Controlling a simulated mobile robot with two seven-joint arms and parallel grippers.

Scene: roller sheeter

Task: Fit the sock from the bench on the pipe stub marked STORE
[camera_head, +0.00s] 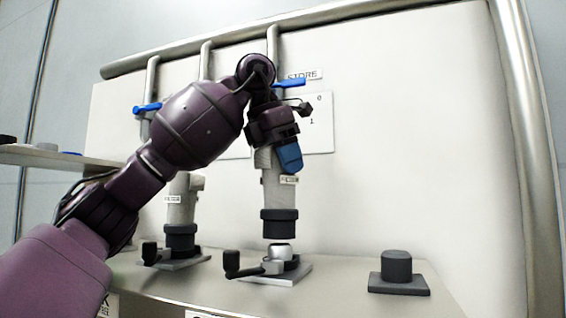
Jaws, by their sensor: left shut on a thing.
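I cannot tell whether this is the sock. Just beside and partly behind the gripper is a grey pipe stub (271,187) with a dark collar (279,222) at its lower end. The gripper hides its upper part and whether the blue piece touches it. Another grey stub (180,205) stands to the left. My right gripper is not in view.
Below the stubs, metal plates with dark cranks (240,268) rest on the bench (340,303). A dark cylinder (397,266) on a plate stands at the right. Blue valve handles (148,108) sit on the pipes. A side shelf (55,158) is at the left.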

